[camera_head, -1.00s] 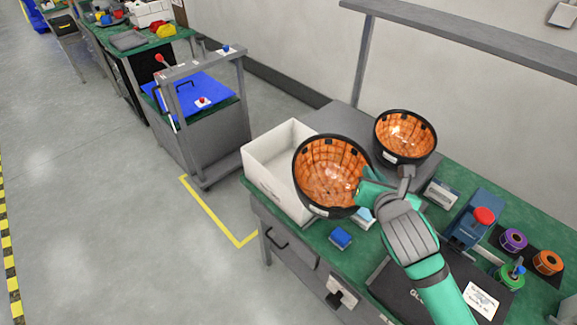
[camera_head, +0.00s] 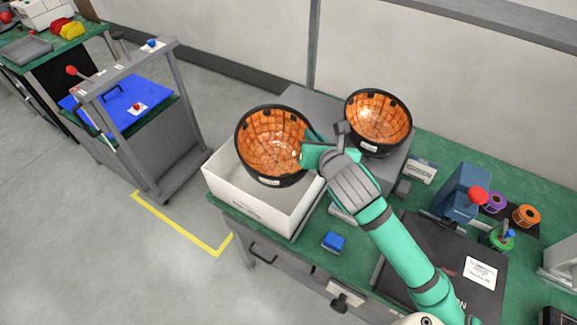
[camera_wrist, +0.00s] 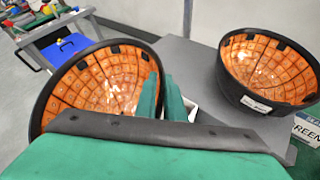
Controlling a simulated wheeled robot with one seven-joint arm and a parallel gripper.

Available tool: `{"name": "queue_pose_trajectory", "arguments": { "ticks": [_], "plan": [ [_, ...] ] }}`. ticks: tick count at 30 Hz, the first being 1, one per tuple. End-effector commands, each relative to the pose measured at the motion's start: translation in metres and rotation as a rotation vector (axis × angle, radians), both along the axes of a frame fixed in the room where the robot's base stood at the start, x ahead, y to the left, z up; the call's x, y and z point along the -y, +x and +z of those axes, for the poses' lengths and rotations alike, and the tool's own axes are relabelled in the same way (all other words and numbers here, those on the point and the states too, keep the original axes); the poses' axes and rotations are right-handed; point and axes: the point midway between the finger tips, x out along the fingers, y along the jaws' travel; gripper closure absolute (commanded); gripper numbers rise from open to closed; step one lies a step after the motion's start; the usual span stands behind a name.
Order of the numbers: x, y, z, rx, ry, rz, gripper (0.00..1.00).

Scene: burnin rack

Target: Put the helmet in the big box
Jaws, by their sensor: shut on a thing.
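A helmet (camera_head: 272,146), an upturned black shell with an orange lining, is held by its right rim in my gripper (camera_head: 312,156). It hangs above the big white box (camera_head: 258,212) on the green bench and hides part of the box's opening. In the wrist view the held helmet (camera_wrist: 100,82) is at the left, with my gripper's green fingers (camera_wrist: 160,95) shut at its rim. A second, similar helmet (camera_head: 378,118) rests open side up on a grey block behind my gripper; it also shows at the right of the wrist view (camera_wrist: 268,68).
A small blue box (camera_head: 333,241) lies on the bench right of the white box. A blue device with a red knob (camera_head: 466,196), tape rolls (camera_head: 526,215) and a dark case (camera_head: 440,262) are further right. A grey cart (camera_head: 130,110) stands left across clear floor.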

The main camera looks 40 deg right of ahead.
Motion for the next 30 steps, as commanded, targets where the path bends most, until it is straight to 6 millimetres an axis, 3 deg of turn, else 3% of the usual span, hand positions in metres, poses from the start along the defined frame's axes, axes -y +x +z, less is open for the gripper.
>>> {"name": "queue_pose_trajectory", "arguments": {
  "ticks": [9,30],
  "plan": [
    [-0.001,0.000,-0.040,0.003,0.004,-0.001,1.00],
    [0.000,0.000,-0.086,0.002,0.000,0.000,1.00]
  ]
}}
